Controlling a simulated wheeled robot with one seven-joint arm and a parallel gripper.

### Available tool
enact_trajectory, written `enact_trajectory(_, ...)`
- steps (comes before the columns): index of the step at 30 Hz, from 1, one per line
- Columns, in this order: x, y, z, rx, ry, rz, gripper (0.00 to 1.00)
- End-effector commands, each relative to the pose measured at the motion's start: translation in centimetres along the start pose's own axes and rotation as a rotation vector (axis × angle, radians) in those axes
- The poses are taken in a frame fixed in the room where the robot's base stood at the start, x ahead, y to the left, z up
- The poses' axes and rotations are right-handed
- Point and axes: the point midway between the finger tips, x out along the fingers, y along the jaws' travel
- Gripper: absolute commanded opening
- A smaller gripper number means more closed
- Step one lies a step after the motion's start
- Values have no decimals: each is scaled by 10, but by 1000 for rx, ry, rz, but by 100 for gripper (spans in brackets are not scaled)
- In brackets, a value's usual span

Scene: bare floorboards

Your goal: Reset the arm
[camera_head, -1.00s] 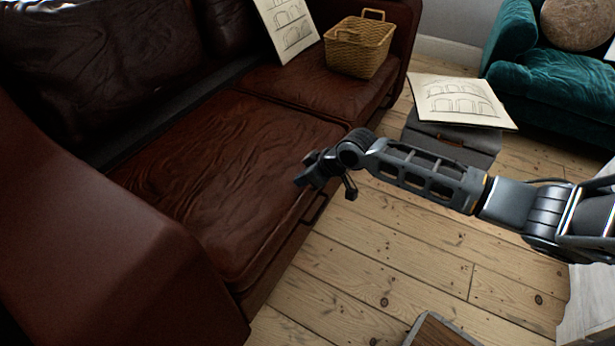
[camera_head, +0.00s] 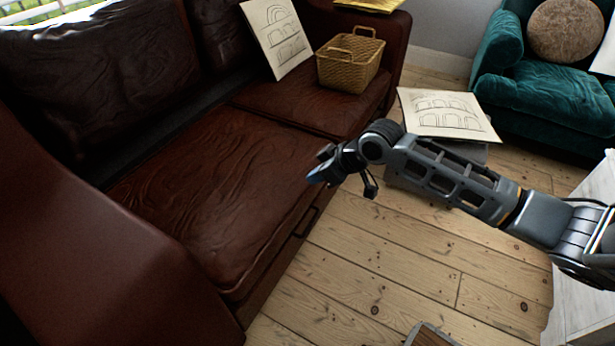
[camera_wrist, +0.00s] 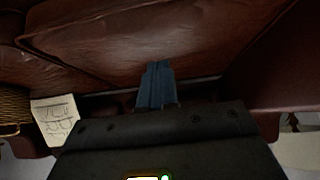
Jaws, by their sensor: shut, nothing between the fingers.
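My arm reaches in from the right in the head view, above the floorboards. My gripper (camera_head: 321,175) is at its left end, over the front edge of the brown leather sofa (camera_head: 200,190). In the wrist view my gripper (camera_wrist: 156,72) shows its blue fingers together, with nothing between them. The sofa seat (camera_wrist: 150,40) fills the upper part of that view. I cannot tell exactly how far the fingers are from the seat.
A wicker basket (camera_head: 350,62) and a drawing sheet (camera_head: 277,38) are on the sofa. Another drawing (camera_head: 446,114) lies on a grey box behind my arm. A teal armchair (camera_head: 545,90) stands at the back right. The floorboards (camera_head: 390,270) below my arm are mostly clear.

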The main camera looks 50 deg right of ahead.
Motion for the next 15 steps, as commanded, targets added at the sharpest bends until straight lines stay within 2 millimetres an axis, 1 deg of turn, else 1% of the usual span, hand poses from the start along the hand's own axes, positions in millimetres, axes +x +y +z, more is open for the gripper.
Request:
enact_trajectory(3, -5, 0, 0, 0, 0, 0, 0)
enact_trajectory(11, -6, -1, -1, 0, 3, -2, 0)
enact_trajectory(14, -3, -11, -16, -2, 37, -11, 0)
enact_trajectory(15, -2, -18, -29, -2, 65, -18, 0)
